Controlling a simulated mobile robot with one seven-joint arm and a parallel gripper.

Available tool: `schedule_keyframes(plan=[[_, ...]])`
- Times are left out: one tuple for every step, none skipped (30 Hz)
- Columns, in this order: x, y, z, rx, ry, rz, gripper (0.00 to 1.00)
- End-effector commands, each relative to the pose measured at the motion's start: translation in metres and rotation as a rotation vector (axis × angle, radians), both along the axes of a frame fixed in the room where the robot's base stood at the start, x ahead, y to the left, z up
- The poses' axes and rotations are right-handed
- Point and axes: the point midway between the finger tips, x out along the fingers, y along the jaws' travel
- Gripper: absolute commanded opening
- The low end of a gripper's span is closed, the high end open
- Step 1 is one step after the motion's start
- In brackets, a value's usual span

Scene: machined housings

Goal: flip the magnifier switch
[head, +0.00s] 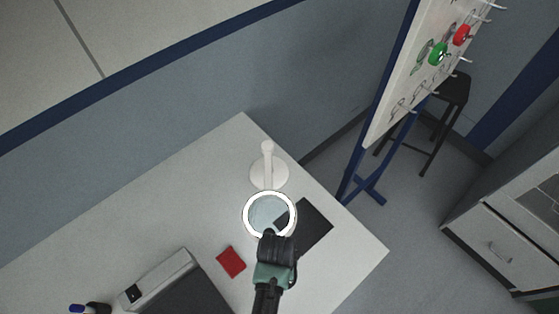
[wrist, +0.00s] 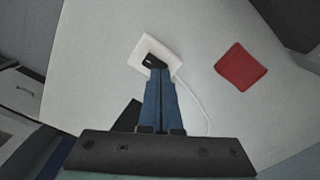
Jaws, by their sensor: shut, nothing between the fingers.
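The magnifier (head: 268,172) stands on the white table in the head view, with a round white base, a short post and a ring-shaped lens head (head: 247,203) whose rim looks bright white. In the wrist view a white square switch plate (wrist: 143,46) lies on the table with a small black rocker (wrist: 149,61) and a thin white cable. My gripper (wrist: 160,71) is shut and empty, its blue fingertips at the rocker's edge; whether they touch is unclear. In the head view my gripper (head: 270,234) is at the ring's near edge and the switch is hidden.
A red square (head: 231,262) lies left of my gripper, and a dark mat (head: 315,228) lies right of it. A long grey box (head: 160,280) stands at the lower left. A pegboard (head: 403,70) stands beyond the table's right edge.

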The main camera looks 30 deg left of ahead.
Motion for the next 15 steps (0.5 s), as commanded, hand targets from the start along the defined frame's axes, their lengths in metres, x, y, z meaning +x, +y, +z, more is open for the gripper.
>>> schedule_keyframes(plan=[[0.000,0.000,0.009,0.000,0.000,0.000,0.00],[0.000,0.000,0.011,0.000,0.000,0.000,0.00],[0.000,0.000,0.014,0.000,0.000,0.000,0.00],[0.000,0.000,0.016,0.000,0.000,0.000,0.00],[0.000,0.000,0.018,0.000,0.000,0.000,0.00],[0.000,0.000,0.021,0.000,0.000,0.000,0.00],[0.000,0.000,0.024,0.000,0.000,0.000,0.00],[0.000,0.000,0.026,0.000,0.000,0.000,0.00],[0.000,0.000,0.029,0.000,-0.001,0.000,0.00],[0.000,0.000,0.031,0.000,-0.001,0.000,0.00],[0.000,0.000,0.033,0.000,-0.001,0.000,0.00],[0.000,0.000,0.036,0.000,-0.001,0.000,0.00],[0.000,0.000,0.039,0.000,-0.001,0.000,0.00],[0.000,0.000,0.041,0.000,-0.001,0.000,0.00],[0.000,0.000,0.044,0.000,-0.001,0.000,0.00]])
